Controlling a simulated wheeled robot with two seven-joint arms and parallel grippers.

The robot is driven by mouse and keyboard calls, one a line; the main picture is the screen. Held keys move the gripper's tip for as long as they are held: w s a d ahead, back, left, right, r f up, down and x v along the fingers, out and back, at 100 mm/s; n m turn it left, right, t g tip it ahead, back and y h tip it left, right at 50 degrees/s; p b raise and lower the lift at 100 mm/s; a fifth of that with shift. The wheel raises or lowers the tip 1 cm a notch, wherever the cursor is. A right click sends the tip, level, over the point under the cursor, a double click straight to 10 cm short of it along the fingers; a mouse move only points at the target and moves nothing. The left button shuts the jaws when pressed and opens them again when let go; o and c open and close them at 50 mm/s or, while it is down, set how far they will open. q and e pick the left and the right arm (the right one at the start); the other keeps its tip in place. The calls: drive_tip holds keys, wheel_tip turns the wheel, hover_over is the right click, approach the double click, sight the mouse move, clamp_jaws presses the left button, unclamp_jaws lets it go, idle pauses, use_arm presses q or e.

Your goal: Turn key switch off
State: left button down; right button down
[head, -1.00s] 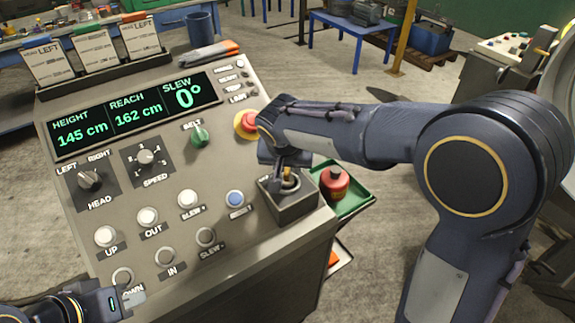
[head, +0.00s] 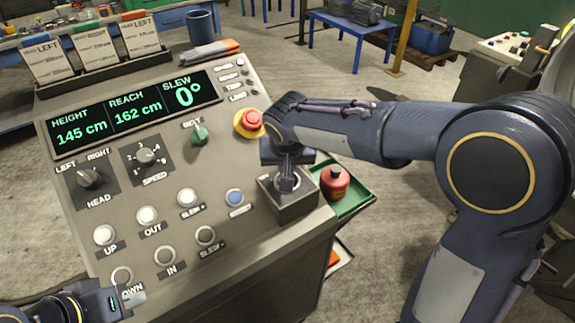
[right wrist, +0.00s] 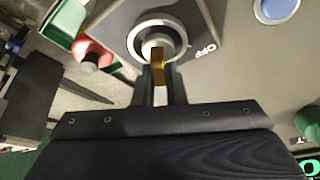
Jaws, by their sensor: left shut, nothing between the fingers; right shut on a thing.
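The key switch (head: 293,200) is a grey box with a round metal lock on the right front corner of the console (head: 250,262). In the right wrist view its lock ring (right wrist: 158,38) surrounds a brass-coloured key (right wrist: 157,68), and an "OFF" label (right wrist: 206,50) shows beside the ring. My right gripper (head: 287,182) is over the lock, and in the right wrist view its fingers (right wrist: 157,85) are shut on the key. The key's exact angle is hard to read. My left gripper (head: 125,299) is shut and empty at the lower left, near the DOWN button.
A red emergency button (head: 250,121) sits on a yellow base behind the key switch. A red object (head: 335,181) stands in a green tray (head: 358,198) to the right. The console carries several buttons, a green BELT knob (head: 199,134) and a lit display (head: 135,113).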

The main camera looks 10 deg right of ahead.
drive_tip(key=n+y, duration=0.1)
drive_tip(key=n, duration=0.1)
drive_tip(key=shift+n, duration=0.4)
drive_tip(key=n, duration=0.1)
drive_tip(key=n+y, duration=0.1)
drive_tip(key=n, duration=0.1)
drive_tip(key=shift+a+r+n, duration=0.1)
drive_tip(key=shift+a+n, duration=0.05)
drive_tip(key=shift+n, duration=0.15)
drive_tip(key=n+y, duration=0.1)
drive_tip(key=n, duration=0.1)
drive_tip(key=n+g+y, duration=0.1)
drive_tip(key=n, duration=0.1)
drive_tip(key=shift+s+a+p, duration=0.1)
drive_tip(key=shift+a+p, duration=0.1)
drive_tip(key=shift+p, duration=0.1)
drive_tip(key=shift+s+a+n+g+y, duration=0.15)
drive_tip(key=shift+n+g, duration=0.15)
drive_tip(key=shift+n, duration=0.55)
drive_tip(key=shift+d+n+g+y, duration=0.15)
drive_tip(key=shift+n+g, duration=0.15)
drive_tip(key=shift+n, duration=0.55)
drive_tip(key=shift+a, duration=0.1)
drive_tip(key=c, duration=1.5)
unclamp_jaws()
